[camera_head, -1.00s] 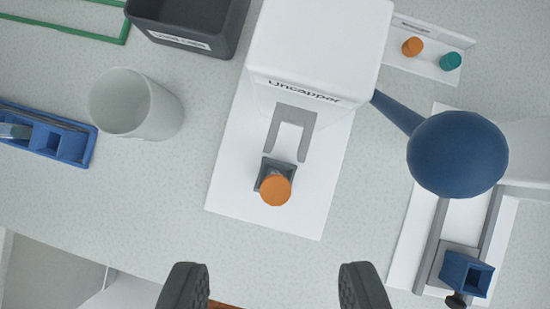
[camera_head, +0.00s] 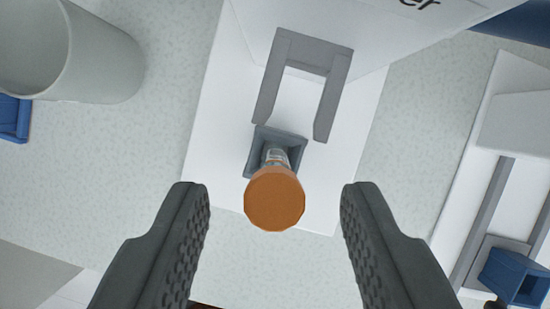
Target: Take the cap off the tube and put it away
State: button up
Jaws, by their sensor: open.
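The tube (camera_head: 275,156) stands in the small grey holder (camera_head: 292,143) on the white base of the uncapper (camera_head: 345,40). An orange cap (camera_head: 274,199) sits on top of the tube and hides most of it. The grey fork (camera_head: 310,55) of the uncapper lies behind the tube, apart from the cap. My gripper (camera_head: 274,207) is open, with one finger on each side of the cap. Neither finger touches the cap in this view.
A pale round container (camera_head: 100,60) stands at the left, with the edge of a blue rack (camera_head: 12,118) beside it. At the right is a white unit with grey rails and a blue square holder (camera_head: 515,275). The counter (camera_head: 130,170) left of the base is clear.

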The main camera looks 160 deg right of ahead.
jog(key=c, duration=0.8)
notch_tip(320, 180, up, 13)
dwell(0.8)
